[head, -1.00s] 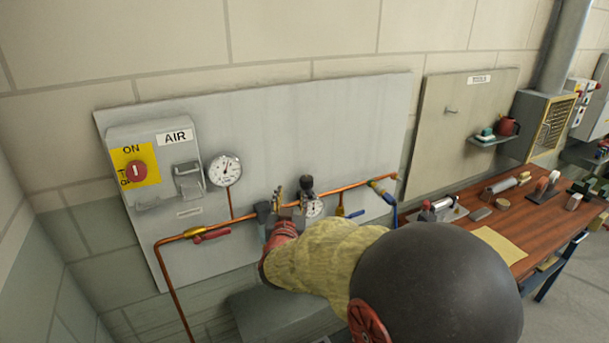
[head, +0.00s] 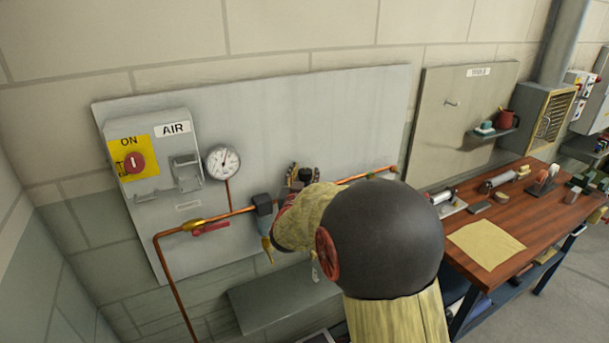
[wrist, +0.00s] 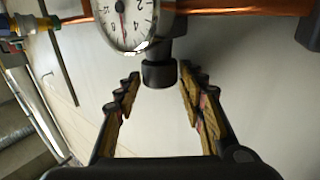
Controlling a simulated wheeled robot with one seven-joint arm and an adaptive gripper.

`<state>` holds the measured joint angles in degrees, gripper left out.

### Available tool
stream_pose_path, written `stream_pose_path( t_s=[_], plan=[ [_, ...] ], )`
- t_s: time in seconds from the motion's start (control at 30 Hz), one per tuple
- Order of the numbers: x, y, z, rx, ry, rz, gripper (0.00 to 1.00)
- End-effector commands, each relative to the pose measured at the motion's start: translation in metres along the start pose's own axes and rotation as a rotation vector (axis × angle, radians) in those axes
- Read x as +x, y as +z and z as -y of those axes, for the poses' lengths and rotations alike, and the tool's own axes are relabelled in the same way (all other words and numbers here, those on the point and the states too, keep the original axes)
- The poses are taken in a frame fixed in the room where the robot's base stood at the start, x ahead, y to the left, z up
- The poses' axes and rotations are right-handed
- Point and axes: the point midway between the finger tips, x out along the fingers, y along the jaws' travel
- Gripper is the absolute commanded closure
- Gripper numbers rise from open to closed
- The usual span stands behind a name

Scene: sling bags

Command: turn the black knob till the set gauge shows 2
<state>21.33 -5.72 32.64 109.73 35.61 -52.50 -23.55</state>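The black knob (wrist: 159,74) shows in the wrist view between the tips of my gripper (wrist: 160,82), with a gap on each side. My gripper is open and holds nothing. In the head view the knob (head: 305,175) is a small dark cap by my fingers, and my arm hides the set gauge.
A larger gauge (head: 223,162) hangs beside the AIR switch box (head: 153,160) on the grey wall panel (head: 260,120). A copper pipe (head: 236,213) with a red-handled valve (head: 209,229) runs across it. A wooden workbench (head: 535,220) stands at the right.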

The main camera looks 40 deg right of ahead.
Motion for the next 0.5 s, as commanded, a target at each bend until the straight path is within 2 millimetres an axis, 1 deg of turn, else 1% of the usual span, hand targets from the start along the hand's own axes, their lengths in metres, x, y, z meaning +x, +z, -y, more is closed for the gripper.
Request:
stream_pose_path(
  t_s=[0.13, 0.5],
  plan=[
    [-0.0002, -0.0003, 0.0001, 0.000, 0.000, 0.000, 0.61],
    [-0.0004, -0.0002, 0.0002, 0.000, -0.001, 0.000, 0.82]
  ],
)
